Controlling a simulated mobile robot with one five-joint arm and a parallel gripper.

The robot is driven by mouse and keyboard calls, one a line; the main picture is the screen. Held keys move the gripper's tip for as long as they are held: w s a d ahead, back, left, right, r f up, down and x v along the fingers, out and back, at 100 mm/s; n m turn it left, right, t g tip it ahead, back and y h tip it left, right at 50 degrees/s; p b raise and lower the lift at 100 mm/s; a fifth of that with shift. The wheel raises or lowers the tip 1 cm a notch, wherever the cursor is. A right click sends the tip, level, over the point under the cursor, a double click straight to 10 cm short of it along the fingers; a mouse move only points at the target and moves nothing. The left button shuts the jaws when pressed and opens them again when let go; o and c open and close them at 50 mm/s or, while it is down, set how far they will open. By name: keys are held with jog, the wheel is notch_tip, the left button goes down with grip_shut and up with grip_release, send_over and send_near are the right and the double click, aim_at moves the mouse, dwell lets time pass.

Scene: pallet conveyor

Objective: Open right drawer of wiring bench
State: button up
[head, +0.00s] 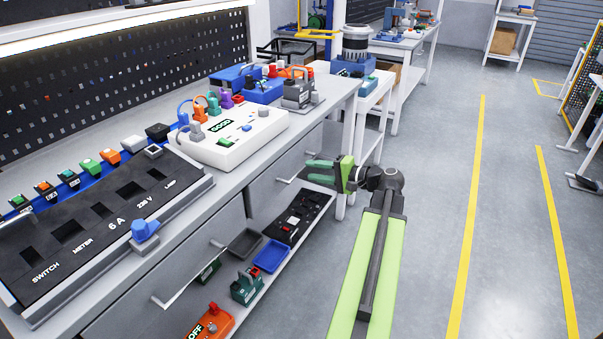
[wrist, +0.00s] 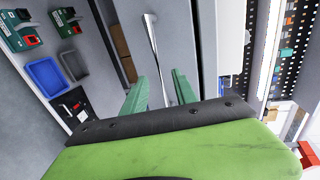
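The wiring bench (head: 160,216) runs along the left of the head view, with two grey drawers under its top. The right drawer (head: 267,186) looks shut. Its bar handle (head: 291,175) is partly seen there, and the handle also shows in the wrist view (wrist: 153,42). My gripper (head: 309,171) is at the right drawer's front, close to the handle. In the wrist view my gripper (wrist: 160,76) has its green fingers apart, with the handle bar running between them. I cannot tell whether either finger touches it. The left drawer (head: 190,272) has its own handle (head: 182,290).
A low shelf below the drawers holds a blue tray (head: 271,256), a dark tray (head: 245,242) and an orange device (head: 211,323). The floor (head: 430,200) to the right is clear.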

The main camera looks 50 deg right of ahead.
aim_at(304, 169)
jog(key=x, duration=0.4)
jog(key=shift+w+a+f+b, duration=0.1)
jog(key=shift+w+b, duration=0.2)
jog(key=shift+w, duration=0.1)
grip_shut()
dwell(1.1)
